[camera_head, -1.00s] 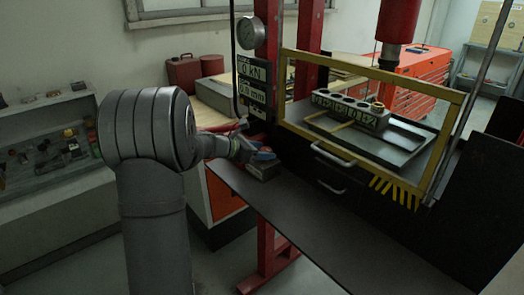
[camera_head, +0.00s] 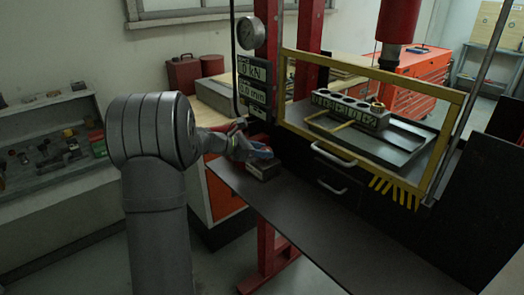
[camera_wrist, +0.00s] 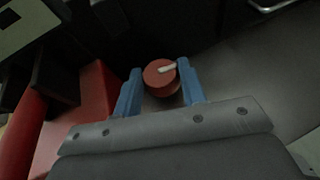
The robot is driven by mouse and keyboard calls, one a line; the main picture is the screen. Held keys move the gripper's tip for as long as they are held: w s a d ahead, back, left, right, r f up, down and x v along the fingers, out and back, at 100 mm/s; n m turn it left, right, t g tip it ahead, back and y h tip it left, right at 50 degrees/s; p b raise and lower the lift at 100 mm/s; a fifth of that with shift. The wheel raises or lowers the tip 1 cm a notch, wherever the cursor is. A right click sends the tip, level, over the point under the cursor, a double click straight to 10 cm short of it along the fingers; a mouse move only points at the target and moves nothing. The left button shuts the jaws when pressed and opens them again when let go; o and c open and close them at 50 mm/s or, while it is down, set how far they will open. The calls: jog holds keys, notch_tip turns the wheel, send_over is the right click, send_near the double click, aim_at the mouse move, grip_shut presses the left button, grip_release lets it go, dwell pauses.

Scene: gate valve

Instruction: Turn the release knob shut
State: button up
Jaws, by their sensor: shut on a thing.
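The release knob (camera_wrist: 160,78) is a round red knob with a white pointer mark on its top. In the wrist view it sits between the two blue fingers of my gripper (camera_wrist: 159,88), which are shut on its sides. The white mark points right and slightly up. In the head view my gripper (camera_head: 258,154) is at a small dark block (camera_head: 263,170) at the left end of the dark shelf. The knob is hidden there behind my fingers.
A press with a yellow-framed guard (camera_head: 372,71) stands to the right, with a tray and a block of several holes behind it. A display (camera_head: 252,81) reads 0 kN and a gauge (camera_head: 251,32) hangs above it. The dark shelf (camera_head: 290,215) is clear.

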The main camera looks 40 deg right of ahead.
jog(key=o, duration=1)
jog(key=shift+r, duration=0.1)
jog(key=shift+r, duration=0.35)
notch_tip(320, 180, up, 3)
jog(key=shift+f, duration=0.1)
jog(key=s+r, duration=0.2)
jog(key=s, duration=0.1)
jog(key=s+d+r, duration=0.1)
jog(key=s+r, duration=0.2)
jog(key=s, duration=0.1)
jog(key=s+d+r, duration=0.1)
jog(key=s+r, duration=0.1)
jog(key=s, duration=0.2)
jog(key=shift+s+r, duration=0.15)
jog(key=shift+s, duration=0.1)
jog(key=shift+c, duration=0.2)
